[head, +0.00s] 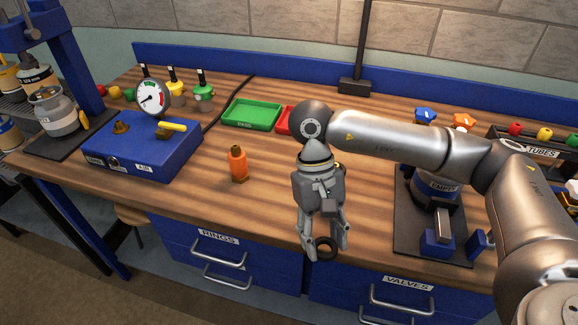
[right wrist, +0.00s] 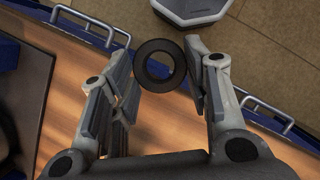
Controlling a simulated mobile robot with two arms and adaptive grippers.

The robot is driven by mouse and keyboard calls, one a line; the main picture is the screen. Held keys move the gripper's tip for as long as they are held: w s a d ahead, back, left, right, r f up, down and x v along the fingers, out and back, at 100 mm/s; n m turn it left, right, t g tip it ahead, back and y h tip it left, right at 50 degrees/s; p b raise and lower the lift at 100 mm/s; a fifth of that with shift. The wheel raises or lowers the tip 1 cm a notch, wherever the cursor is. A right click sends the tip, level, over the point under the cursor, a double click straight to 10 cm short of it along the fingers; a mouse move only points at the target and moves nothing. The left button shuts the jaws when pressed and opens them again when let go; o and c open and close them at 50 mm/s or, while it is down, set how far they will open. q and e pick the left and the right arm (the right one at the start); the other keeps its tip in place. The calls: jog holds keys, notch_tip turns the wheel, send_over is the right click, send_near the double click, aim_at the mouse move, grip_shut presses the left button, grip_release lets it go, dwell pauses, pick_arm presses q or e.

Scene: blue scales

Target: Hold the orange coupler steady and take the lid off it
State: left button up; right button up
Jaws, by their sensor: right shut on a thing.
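The orange coupler (head: 238,166) stands upright on the wooden bench, left of my right gripper, with a narrower orange-brown top. Whether that top is a separate lid I cannot tell. My right gripper (head: 325,243) points down near the bench's front edge, apart from the coupler. It is shut on a black ring (head: 326,254), held at its fingertips. The ring also shows between the fingers in the right wrist view (right wrist: 160,88), with its hole open. My left gripper is out of view.
A blue box (head: 140,160) with a pressure gauge (head: 151,98) stands left of the coupler. A green tray (head: 252,115) and a red tray (head: 283,122) lie behind. A dark stand (head: 407,225) is on the right. The bench around the coupler is clear.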

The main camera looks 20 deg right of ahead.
jog(key=w+a+r+n+t+h, duration=0.1)
jog(key=w+a+r+n+h, duration=0.25)
jog(key=a+r+n, duration=0.75)
jog(key=w+a+f+n+t, duration=0.1)
jog(key=w+a+f, duration=0.3)
jog(key=a+f, duration=0.2)
jog(key=s+d+r+m+g+y, duration=0.2)
jog(key=s+d+r+m, duration=0.3)
jog(key=d+r+m, duration=0.4)
jog(key=w+a+r+m+y, duration=0.1)
jog(key=w+a+m, duration=0.2)
jog(key=w+a, duration=0.4)
jog(key=a, duration=0.4)
jog(key=shift+w, duration=0.3)
jog(key=s+d+f, duration=0.3)
jog(key=d+f, duration=0.2)
jog(key=d, duration=0.4)
jog(key=s+d+f, duration=0.3)
jog(key=d+f, duration=0.2)
jog(key=d, duration=0.5)
